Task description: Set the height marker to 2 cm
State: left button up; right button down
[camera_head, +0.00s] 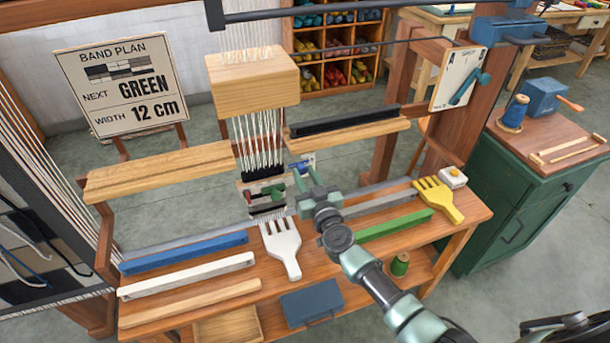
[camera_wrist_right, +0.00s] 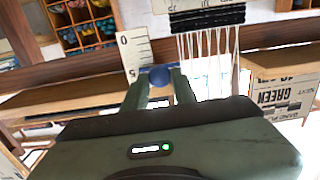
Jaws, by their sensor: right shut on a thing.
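The knob is level with about the 5 end. The exact reading cannot be told. My right gripper (camera_wrist_right: 160,90) is shut on the knob, one green finger on each side. In the head view my right gripper (camera_head: 311,184) is at the middle of the loom, just right of the hanging warp threads. There a small blue part (camera_head: 298,165) shows behind the fingers, and the scale is mostly hidden. My left gripper is not in view.
The white warp threads (camera_head: 258,135) and woven band (camera_head: 262,200) are close left of the gripper. A white comb (camera_head: 281,248), a yellow comb (camera_head: 438,198) and coloured bars lie on the bench (camera_head: 205,303). A sign (camera_head: 120,85) reads GREEN, 12 cm.

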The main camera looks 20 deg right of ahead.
dwell(0.3)
notch_tip(320, 180, down, 3)
jog(key=shift+f+b, duration=0.1)
jog(key=shift+b, duration=0.9)
jog(key=c, duration=1.2)
grip_release()
jog(key=shift+o, duration=0.2)
jog(key=s+p, duration=0.1)
jog(key=s, duration=0.6)
jog(key=shift+s, duration=0.4)
